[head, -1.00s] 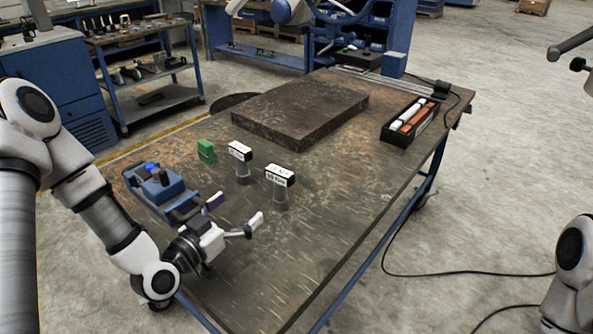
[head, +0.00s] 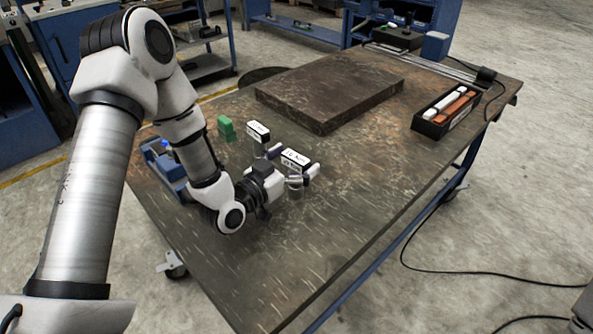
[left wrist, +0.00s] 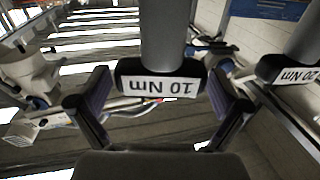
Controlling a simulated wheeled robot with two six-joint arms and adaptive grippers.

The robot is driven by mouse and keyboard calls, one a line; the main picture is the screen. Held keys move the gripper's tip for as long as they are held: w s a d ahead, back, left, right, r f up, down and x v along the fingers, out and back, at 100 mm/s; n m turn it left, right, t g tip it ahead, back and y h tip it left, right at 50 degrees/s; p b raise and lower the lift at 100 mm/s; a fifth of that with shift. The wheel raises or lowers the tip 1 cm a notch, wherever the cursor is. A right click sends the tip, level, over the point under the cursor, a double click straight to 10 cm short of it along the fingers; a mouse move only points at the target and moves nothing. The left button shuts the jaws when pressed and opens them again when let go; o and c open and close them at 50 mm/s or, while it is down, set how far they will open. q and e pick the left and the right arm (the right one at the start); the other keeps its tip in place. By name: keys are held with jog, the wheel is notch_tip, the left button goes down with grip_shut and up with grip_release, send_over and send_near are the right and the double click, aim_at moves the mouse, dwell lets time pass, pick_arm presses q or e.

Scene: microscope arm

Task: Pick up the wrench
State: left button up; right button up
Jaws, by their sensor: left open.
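Two labelled tools with black heads, white labels and grey cylinders stand on the table; I cannot tell which one the task calls the wrench. The nearer tool (head: 297,160) reads "10 Nm", upside down, in the left wrist view (left wrist: 160,84). The farther tool (head: 258,132) shows at the right edge of the left wrist view (left wrist: 290,70), its label partly cut off. My left gripper (head: 294,165) is open, its fingers (left wrist: 158,108) on either side of the nearer tool's head, with visible gaps. My right gripper is out of view.
A green block (head: 226,128) and a blue fixture (head: 160,160), partly behind my left arm, stand to the left. A dark slab (head: 330,90) lies behind. A black tray (head: 430,127) with white and orange bars stands at the right. The front table surface is clear.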

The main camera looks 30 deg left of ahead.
pick_arm(q)
jog(key=c, duration=1.4)
jog(key=shift+r, duration=0.2)
